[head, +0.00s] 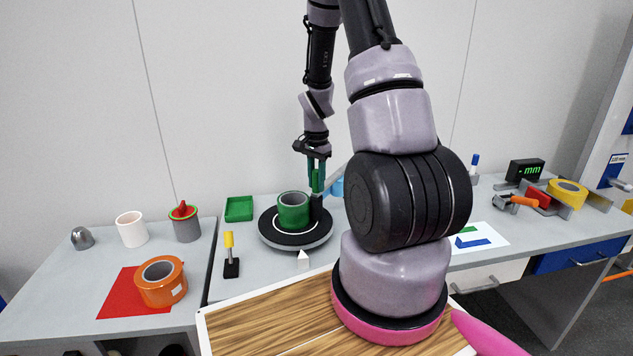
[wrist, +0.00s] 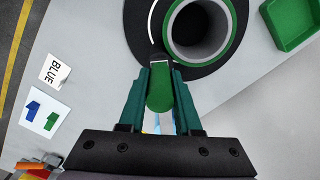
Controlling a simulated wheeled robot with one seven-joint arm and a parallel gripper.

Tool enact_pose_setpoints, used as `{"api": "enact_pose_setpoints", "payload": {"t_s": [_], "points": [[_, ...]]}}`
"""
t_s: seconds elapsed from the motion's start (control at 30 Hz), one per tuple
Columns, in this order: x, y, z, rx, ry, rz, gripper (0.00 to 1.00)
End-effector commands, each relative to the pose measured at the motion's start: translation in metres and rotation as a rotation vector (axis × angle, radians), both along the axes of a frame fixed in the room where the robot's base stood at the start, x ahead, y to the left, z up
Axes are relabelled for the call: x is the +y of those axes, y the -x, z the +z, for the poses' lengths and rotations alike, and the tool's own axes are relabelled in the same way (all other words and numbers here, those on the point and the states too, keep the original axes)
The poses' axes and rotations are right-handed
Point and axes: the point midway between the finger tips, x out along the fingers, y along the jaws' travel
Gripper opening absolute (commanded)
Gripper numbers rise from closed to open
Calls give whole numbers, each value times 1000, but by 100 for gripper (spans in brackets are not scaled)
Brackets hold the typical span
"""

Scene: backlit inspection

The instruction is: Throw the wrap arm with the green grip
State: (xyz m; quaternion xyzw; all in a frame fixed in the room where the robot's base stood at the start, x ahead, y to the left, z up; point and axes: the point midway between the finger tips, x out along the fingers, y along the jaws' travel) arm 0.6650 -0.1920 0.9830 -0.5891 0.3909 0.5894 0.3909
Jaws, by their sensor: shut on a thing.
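The green grip (wrist: 160,97) of the wrap arm lies between the two teal fingers of my gripper (wrist: 161,78), which is shut on it. In the head view my gripper (head: 317,165) points down at the right side of a black round turntable (head: 272,235). The green grip (head: 315,182) shows there as a narrow upright piece, mostly covered by the fingers. A green cup-like roll (head: 293,212) stands on the turntable, just left of the grip. The wrap arm's pivot is hard to make out.
A yellow-gripped lever (head: 229,250) on a black base stands at the front left of the turntable. A blue-gripped lever (head: 475,164) stands farther right. A green tray (head: 239,208) lies behind left. My arm hides part of the bench.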

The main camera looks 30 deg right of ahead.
Motion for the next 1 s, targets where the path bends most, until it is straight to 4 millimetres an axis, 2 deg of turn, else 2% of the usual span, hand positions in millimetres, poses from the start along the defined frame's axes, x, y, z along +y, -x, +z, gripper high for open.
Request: {"api": "enact_pose_setpoints", "payload": {"t_s": [0.37,0.57,0.7,1.0], "points": [[-2,1,1,-1,1,6,0],[-22,26,1,0,1,105,0],[-34,39,1,0,1,109,0],[-36,41,0,-1,0,109,0]]}}
